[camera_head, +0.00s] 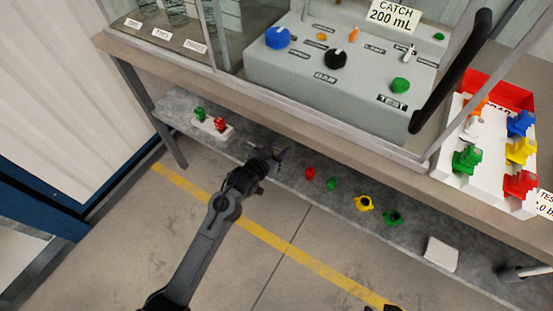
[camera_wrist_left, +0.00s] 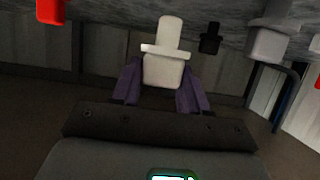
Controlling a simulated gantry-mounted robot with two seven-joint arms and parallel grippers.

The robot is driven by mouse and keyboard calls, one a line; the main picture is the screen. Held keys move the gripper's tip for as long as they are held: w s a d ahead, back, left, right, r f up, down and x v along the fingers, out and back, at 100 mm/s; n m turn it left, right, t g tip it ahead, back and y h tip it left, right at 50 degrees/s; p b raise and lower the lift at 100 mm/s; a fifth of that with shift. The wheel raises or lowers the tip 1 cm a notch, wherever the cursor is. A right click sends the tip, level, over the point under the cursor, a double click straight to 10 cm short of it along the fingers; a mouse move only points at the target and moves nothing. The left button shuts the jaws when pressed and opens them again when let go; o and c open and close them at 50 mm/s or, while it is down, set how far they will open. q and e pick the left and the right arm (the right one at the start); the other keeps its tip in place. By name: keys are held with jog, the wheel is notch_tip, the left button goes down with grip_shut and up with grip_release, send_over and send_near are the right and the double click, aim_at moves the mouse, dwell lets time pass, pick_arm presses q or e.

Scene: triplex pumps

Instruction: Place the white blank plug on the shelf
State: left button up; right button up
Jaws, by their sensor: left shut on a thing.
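The white blank plug (camera_wrist_left: 165,55) is upright between the purple fingers of my left gripper (camera_wrist_left: 160,85) in the left wrist view, which is shut on it. In the head view my left gripper (camera_head: 280,153) is at the grey lower shelf (camera_head: 345,190), left of the loose coloured parts. The plug is not clearly visible there. I cannot tell whether it touches the shelf. A small dark piece at the bottom edge of the head view may be the tip of my right gripper (camera_head: 380,308); its fingers cannot be made out.
A white holder (camera_head: 222,133) with green and red plugs stands at the shelf's left. A red part (camera_head: 310,172), a green part (camera_head: 332,184), a yellow part (camera_head: 364,203), another green part (camera_head: 393,217) and a white block (camera_head: 440,253) are to the right. The bench (camera_head: 300,110) overhangs the shelf.

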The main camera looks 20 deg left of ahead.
pick_arm(q)
jog(key=shift+f+b, duration=1.5)
jog(key=shift+f, duration=0.6)
jog(key=shift+a+r, duration=0.1)
jog(key=o, duration=1)
jog(key=shift+o, duration=0.2)
